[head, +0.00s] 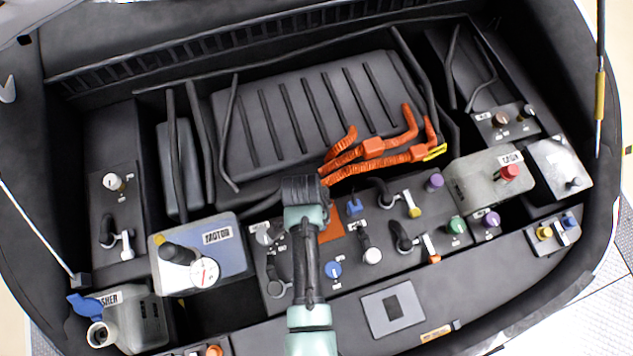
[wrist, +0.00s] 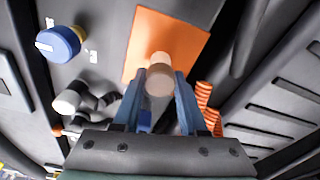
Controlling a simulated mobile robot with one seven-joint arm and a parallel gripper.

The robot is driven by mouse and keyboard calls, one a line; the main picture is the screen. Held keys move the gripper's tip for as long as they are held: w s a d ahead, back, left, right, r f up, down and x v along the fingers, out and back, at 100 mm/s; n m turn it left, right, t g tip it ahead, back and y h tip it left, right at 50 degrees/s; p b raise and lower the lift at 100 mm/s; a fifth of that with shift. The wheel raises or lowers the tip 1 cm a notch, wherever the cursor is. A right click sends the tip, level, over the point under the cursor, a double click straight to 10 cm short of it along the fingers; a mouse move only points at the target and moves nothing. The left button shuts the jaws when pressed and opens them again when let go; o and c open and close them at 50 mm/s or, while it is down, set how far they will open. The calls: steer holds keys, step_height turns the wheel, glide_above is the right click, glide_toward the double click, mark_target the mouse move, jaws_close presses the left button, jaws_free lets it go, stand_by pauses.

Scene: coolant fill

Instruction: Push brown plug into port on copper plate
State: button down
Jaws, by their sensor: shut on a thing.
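The copper plate (head: 331,229) is an orange panel partly hidden behind my arm in the head view. In the wrist view the copper plate (wrist: 188,38) fills the upper middle. My gripper (wrist: 160,88) is shut on a tan-brown plug (wrist: 159,82), held between its two blue-grey fingers. The plug overlaps the lower middle of the plate in the picture, with a lighter round shape just past it. The port is not clearly visible, and I cannot tell whether the plug touches it. In the head view my arm hides the fingers and the plug.
A blue knob (wrist: 58,43) and a white-capped fitting (wrist: 67,102) lie left of the plate in the wrist view. Orange corrugated hoses (head: 372,150) run above and right of my arm in the head view. A blue-topped box with a gauge (head: 205,272) stands to the left.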

steer(key=shift+f, duration=0.25)
steer(key=shift+c, duration=1.8)
jaws_free()
step_height(320, 180, up, 13)
steer(key=a+b, duration=0.1)
steer(key=shift+s+a, duration=0.15)
steer(key=shift+s, duration=0.25)
steer(key=shift+f, duration=0.1)
